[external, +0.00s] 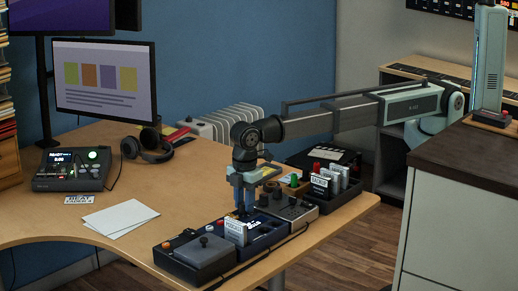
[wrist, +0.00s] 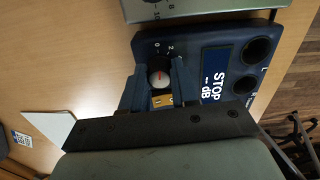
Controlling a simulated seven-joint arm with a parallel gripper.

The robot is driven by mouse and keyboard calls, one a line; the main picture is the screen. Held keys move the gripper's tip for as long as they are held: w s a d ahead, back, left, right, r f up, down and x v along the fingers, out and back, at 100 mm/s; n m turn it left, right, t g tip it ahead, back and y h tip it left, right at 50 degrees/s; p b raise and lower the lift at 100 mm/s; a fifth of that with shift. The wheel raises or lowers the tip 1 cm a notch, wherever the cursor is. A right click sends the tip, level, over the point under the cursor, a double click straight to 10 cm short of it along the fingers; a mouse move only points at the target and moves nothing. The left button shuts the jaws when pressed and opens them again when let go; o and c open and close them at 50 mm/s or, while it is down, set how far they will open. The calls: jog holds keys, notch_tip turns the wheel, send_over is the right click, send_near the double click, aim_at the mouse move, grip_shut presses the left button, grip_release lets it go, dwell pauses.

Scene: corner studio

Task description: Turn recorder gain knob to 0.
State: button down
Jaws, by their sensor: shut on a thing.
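The recorder (wrist: 202,40) is a dark blue box with a screen reading "STOP" and "-- dB" and two round black sockets. In the external view the recorder (external: 262,240) lies near the table's front edge, partly hidden by my gripper (external: 240,208). The gain knob (wrist: 160,72) has a pale top with a short red mark, and printed numbers including 0 and 2 show just beyond it. My gripper (wrist: 160,84) points down over the recorder, with its blue fingers shut on either side of the knob. The knob's lower part is hidden between the fingers.
A grey box with knobs (external: 288,208) stands close behind the recorder. White papers (external: 120,218), headphones (external: 148,146) and a console (external: 72,170) lie farther left.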

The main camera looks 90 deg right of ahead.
dwell(0.3)
jog(key=c, duration=0.9)
grip_release()
jog(key=shift+o, duration=0.2)
jog(key=shift+r, duration=0.15)
notch_tip(320, 180, up, 14)
jog(key=shift+s+f, duration=0.15)
jog(key=shift+f, duration=0.05)
jog(key=shift+a, duration=0.1)
